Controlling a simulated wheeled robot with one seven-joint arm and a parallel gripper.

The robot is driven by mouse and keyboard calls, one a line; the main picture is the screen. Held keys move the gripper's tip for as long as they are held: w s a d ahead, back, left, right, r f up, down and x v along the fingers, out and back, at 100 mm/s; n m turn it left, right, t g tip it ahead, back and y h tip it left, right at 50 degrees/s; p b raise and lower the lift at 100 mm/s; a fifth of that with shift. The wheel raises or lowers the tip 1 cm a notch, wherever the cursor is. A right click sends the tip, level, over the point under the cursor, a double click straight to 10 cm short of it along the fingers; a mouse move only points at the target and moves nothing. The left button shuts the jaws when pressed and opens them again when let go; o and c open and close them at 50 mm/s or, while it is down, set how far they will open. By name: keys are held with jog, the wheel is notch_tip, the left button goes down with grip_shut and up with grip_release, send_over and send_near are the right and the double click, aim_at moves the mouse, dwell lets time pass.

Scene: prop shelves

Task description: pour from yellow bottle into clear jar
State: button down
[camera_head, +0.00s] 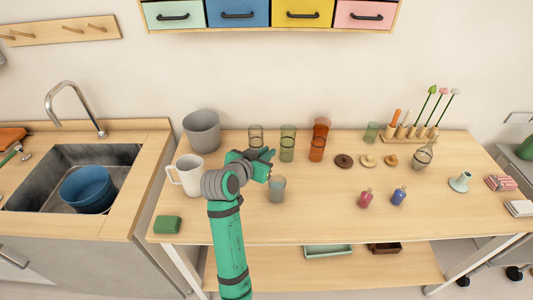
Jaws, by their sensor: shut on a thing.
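My gripper (268,156) is over the left half of the table, pointing right. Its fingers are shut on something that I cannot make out. No yellow bottle shows clearly in the head view. A small clear jar (277,191) with greyish contents stands upright just below my gripper in the picture. Another clear jar (256,135) stands behind my gripper, its lower part partly hidden. The two small bottles in sight are a pinkish-red bottle (367,199) and a blue bottle (399,196), upright at the middle right.
A green glass (288,145) and amber glasses (317,149) stand close behind my gripper. A white mug (188,176) and a grey pot (202,132) are to its left. A green sponge (167,225) lies at the front left. The front middle of the table is clear.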

jog(key=d+m+t+y, duration=0.1)
jog(key=m, duration=0.2)
jog(key=d+f+m+t+y, duration=0.1)
jog(key=m+y, duration=0.1)
jog(key=m, duration=0.1)
jog(key=d+m+t+y, duration=0.1)
jog(key=m+t, duration=0.1)
jog(key=m, duration=0.1)
jog(key=shift+s+f, duration=0.3)
dwell(0.6)
jog(key=shift+f+m+t+y, duration=0.3)
jog(key=shift+f+m+t, duration=0.25)
jog(key=shift+m, duration=0.55)
dwell(2.6)
dwell(0.5)
jog(key=shift+r+n+g, duration=0.25)
jog(key=shift+r+n, duration=0.15)
jog(key=shift+n, duration=0.3)
